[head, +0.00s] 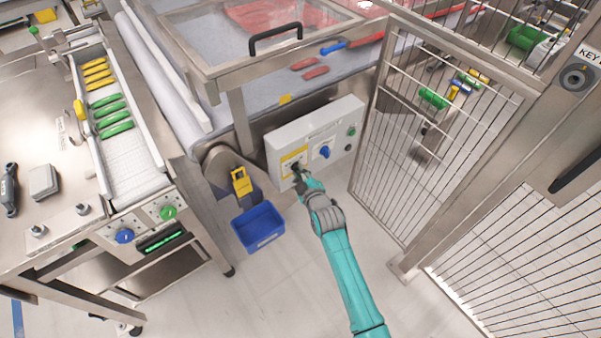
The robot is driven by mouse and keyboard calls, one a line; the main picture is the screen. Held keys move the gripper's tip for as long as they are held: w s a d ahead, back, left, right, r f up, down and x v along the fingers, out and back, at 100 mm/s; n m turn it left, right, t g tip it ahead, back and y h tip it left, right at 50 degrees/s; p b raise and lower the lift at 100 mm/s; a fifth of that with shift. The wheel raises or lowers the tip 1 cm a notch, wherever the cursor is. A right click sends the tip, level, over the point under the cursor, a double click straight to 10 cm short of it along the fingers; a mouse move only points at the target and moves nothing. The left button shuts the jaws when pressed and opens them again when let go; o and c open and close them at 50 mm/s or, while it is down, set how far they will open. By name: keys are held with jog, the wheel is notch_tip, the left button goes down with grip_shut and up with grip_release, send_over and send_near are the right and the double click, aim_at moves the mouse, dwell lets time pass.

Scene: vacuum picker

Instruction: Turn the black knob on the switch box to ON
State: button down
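The switch box (316,130) is a pale grey panel mounted on the side of the conveyor frame, in the middle of the head view. Its yellow label plate (288,161) is at its left end, and the black knob (296,167) on that plate is partly hidden by my gripper. The knob's pointing direction cannot be read.
A blue bin (258,227) stands on the floor left of my arm. A yellow padlock-like tag (241,181) hangs by the roller. A wire mesh gate (440,130) stands close on the right.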

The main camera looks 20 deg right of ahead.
dwell(0.4)
jog(key=m+g+y, duration=0.1)
jog(key=m, duration=0.1)
jog(key=shift+d+r+m, duration=0.1)
jog(key=shift+d+m, duration=0.05)
jog(key=shift+m, duration=0.25)
jog(key=m+y, duration=0.2)
jog(key=m, duration=0.1)
jog(key=shift+w+d+g, duration=0.1)
jog(key=shift+d+g, duration=0.05)
jog(key=shift+g, duration=0.25)
jog(key=m+y, duration=0.2)
jog(key=m, duration=0.1)
jog(key=shift+d+g, duration=0.1)
jog(key=shift+g, duration=0.2)
jog(key=shift+d+m+y, duration=0.1)
jog(key=shift+m+y, duration=1.2)
jog(key=shift+m, duration=0.5)
jog(key=c, duration=1.1)
grip_release()
jog(key=shift+w, duration=0.1)
